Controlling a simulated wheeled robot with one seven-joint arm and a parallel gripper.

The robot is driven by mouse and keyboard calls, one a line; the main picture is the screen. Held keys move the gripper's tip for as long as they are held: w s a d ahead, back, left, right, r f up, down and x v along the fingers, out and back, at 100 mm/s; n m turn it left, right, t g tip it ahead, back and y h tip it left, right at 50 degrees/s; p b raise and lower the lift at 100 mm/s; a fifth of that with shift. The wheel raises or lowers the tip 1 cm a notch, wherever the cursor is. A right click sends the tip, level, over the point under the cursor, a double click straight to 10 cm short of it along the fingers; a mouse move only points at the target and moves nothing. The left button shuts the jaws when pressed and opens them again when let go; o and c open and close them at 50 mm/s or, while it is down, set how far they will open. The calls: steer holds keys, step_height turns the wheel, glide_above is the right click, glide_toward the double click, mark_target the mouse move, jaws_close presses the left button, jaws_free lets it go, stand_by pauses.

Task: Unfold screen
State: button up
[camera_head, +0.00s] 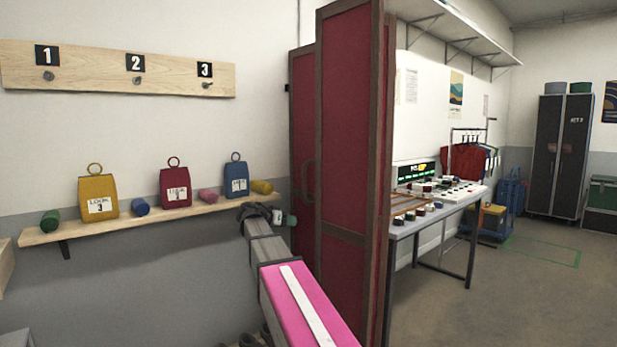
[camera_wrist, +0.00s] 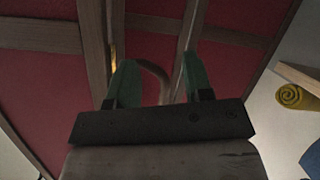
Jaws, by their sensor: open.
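The folding screen (camera_head: 345,130) has dark red panels in brown wooden frames. It stands upright with its panels folded close together, right of the shelf. A curved handle (camera_head: 308,178) sits on its left panel. My gripper (camera_head: 284,219) is at the screen's left side, low, below the handle in the picture. In the wrist view my gripper (camera_wrist: 157,68) has its green fingers open, pointing at the red panels (camera_wrist: 50,85). The curved handle (camera_wrist: 157,76) shows between the fingers there, not gripped. I cannot tell how far it is from the fingertips.
A wall shelf (camera_head: 150,222) left of the screen holds bags and rolls, close to my arm. A yellow roll (camera_wrist: 297,97) shows in the wrist view. A table (camera_head: 440,209) with a control panel stands right of the screen. The floor (camera_head: 510,295) at right is clear.

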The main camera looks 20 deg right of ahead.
mark_target(303, 176)
steer(key=w+r+m+h, duration=0.3)
steer(key=r+m+h, duration=0.15)
steer(key=r, duration=1.25)
steer(key=x, duration=1.1)
steer(key=shift+d+f, duration=0.2)
steer(key=shift+f, duration=0.2)
steer(key=shift+w+y, duration=0.15)
steer(key=shift+y, duration=0.1)
steer(key=shift+c, duration=0.3)
jaws_close()
